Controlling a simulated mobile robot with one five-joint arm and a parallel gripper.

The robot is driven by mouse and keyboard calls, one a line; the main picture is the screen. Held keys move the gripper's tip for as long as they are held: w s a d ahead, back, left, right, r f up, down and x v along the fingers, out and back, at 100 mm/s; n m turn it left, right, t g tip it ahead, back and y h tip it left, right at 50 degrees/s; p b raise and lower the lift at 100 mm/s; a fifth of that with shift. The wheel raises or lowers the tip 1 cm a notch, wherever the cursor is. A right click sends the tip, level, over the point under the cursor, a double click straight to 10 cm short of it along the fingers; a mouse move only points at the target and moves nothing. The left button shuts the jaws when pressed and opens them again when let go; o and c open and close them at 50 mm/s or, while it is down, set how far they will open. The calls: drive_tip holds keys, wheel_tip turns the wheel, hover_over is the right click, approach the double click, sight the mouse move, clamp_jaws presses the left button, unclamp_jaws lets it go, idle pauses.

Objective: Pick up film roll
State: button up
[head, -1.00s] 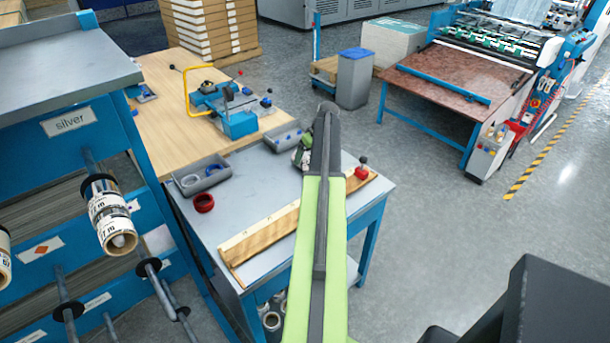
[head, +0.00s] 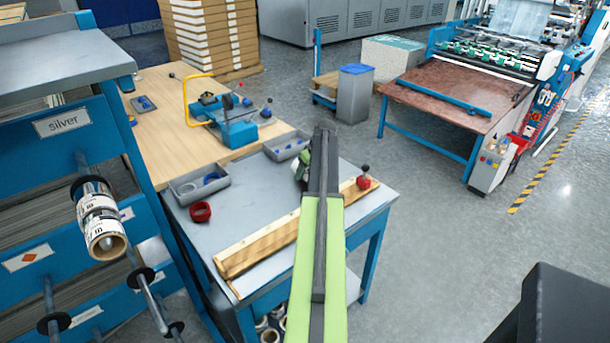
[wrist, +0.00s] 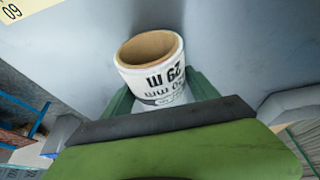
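In the wrist view a white film roll (wrist: 158,82) with black print and a brown core stands between the green fingers of my gripper (wrist: 160,92). The fingers appear to press on both its sides. Its lower part is hidden behind the gripper's dark and green body. In the head view my gripper (head: 301,168) is low over the grey worktable (head: 262,200), near its back edge, partly hidden by my arm. Only a small white patch shows beside it there, so whether the roll touches the table is unclear.
More rolls (head: 100,222) hang on a peg of the blue rack (head: 75,150) at left. A blue tool (head: 235,125) stands on the wooden bench behind. Open floor lies to the right.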

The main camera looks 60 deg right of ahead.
drive_tip(key=c, duration=1)
